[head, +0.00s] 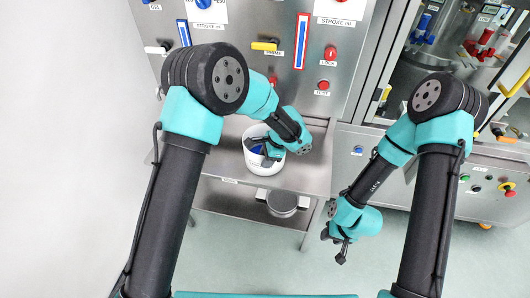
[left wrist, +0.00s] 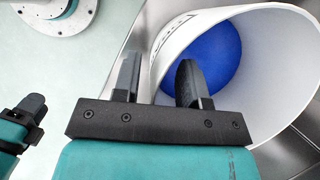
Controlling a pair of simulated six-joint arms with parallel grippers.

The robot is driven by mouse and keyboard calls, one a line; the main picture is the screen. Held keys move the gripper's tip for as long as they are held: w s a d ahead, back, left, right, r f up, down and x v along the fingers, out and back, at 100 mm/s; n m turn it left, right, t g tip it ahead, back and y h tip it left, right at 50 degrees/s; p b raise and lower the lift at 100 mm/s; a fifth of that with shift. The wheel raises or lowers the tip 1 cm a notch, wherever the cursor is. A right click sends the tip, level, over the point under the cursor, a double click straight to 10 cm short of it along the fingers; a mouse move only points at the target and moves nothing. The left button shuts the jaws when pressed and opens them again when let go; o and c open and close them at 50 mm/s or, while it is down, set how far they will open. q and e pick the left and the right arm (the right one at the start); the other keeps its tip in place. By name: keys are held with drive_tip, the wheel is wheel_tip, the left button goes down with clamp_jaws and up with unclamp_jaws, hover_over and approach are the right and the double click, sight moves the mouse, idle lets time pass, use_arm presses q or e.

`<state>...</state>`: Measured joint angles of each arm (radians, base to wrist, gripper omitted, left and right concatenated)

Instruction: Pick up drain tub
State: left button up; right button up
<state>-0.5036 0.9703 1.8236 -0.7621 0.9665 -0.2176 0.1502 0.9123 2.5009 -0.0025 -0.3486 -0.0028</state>
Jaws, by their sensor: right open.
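The drain tub is a white round tub (head: 262,185) standing on the steel shelf in the head view, with something blue (head: 255,150) inside. In the left wrist view the tub (left wrist: 275,95) fills the upper right, its mouth facing the camera and a round blue surface (left wrist: 205,50) inside. My left gripper (head: 269,157) is at the tub's rim. In the left wrist view its fingers (left wrist: 158,80) are apart, one outside the wall and one inside, with gaps beside the wall. My right gripper (head: 338,245) is open and empty, low and right of the shelf.
The steel shelf (head: 312,165) sits before a panel with a yellow handle (head: 264,46), red buttons (head: 330,53) and gauges. A round grey thing (head: 282,203) is on the lower shelf. A machine cabinet (head: 470,200) stands at right. The floor in front is clear.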

use_arm(q)
drive_tip(key=shift+c, duration=0.3)
clamp_jaws()
